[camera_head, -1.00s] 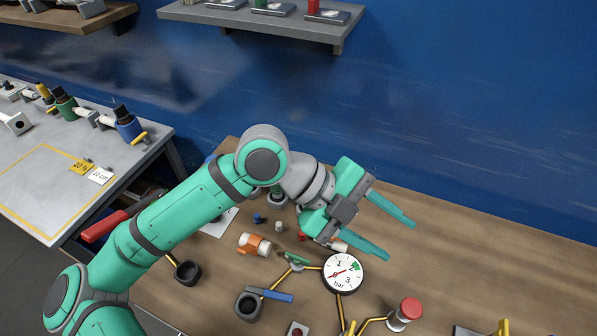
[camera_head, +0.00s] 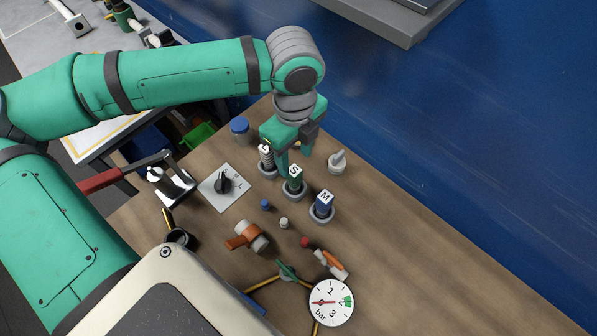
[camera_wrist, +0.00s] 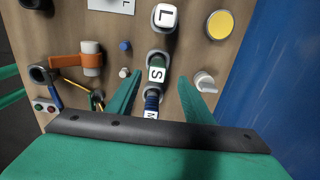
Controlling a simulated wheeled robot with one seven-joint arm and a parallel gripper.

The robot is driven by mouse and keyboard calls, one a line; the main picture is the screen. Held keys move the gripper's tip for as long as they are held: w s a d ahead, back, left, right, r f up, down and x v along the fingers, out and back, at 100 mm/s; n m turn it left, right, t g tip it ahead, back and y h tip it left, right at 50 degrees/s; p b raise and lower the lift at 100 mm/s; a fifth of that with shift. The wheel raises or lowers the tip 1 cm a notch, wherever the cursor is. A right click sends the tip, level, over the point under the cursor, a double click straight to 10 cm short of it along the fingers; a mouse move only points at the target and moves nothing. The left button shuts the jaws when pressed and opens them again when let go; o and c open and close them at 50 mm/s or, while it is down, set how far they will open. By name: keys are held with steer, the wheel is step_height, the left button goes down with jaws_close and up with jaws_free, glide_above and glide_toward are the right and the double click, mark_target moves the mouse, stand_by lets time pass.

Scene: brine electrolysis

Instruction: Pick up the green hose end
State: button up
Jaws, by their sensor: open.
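The green hose end (camera_head: 295,184), with a white "S" label on its top, stands upright in a grey ring socket on the wooden bench. It also shows in the wrist view (camera_wrist: 156,75), its label facing the camera. A blue "M" end (camera_head: 322,206) and a white "L" end (camera_head: 266,158) stand in sockets on either side. My gripper (camera_head: 296,160) is open and empty and points down beside the green end. In the wrist view, my fingers (camera_wrist: 160,73) show one on each side of it in the picture. I cannot tell their height over it.
A blue round cap (camera_head: 240,128) is at the back, and a dial plate (camera_head: 216,195) lies left. An orange valve (camera_head: 246,237) and a pressure gauge (camera_head: 331,302) are in front. The bench's right side is clear.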

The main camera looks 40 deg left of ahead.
mark_target(296, 171)
steer(key=f, duration=0.8)
steer(key=shift+s+d, duration=0.3)
steer(key=shift+s, duration=0.05)
jaws_close()
